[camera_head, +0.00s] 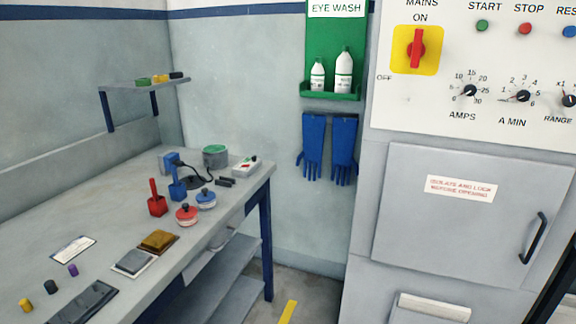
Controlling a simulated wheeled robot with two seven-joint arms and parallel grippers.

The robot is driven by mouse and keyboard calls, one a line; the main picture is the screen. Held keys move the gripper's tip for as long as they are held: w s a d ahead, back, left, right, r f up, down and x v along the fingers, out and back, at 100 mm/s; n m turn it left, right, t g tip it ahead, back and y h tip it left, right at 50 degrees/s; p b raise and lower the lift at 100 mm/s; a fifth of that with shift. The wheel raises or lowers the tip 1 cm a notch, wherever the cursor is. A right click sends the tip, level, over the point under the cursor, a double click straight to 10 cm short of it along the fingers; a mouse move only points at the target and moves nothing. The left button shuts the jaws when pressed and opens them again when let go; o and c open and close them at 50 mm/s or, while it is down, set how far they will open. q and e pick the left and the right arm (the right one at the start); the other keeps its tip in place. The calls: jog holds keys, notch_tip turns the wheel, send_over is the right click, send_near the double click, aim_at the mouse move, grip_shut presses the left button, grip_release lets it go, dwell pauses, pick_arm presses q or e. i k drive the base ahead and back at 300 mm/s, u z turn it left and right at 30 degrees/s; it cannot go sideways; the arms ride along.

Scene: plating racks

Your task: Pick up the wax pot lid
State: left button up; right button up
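Neither of my grippers is in view. No label in the picture names the wax pot lid, so I cannot tell for certain which lid it is. A round grey pot with a green top (215,156) stands near the far end of the bench. In front of it are two small white jars with knobbed lids, a red lid (187,213) and a blue lid (206,197), each seated on its jar. Nothing is holding any of them.
The grey bench (120,208) also carries a red holder (157,202), a blue holder (177,187), a white switch box (245,166) and two small square trays (158,241). A grey cabinet (400,215) stands on the right. Blue gloves (313,145) hang on the wall.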

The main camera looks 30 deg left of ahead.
aim_at(193, 182)
jog(key=u, duration=0.35)
jog(key=i, duration=1.55)
jog(key=u, duration=0.95)
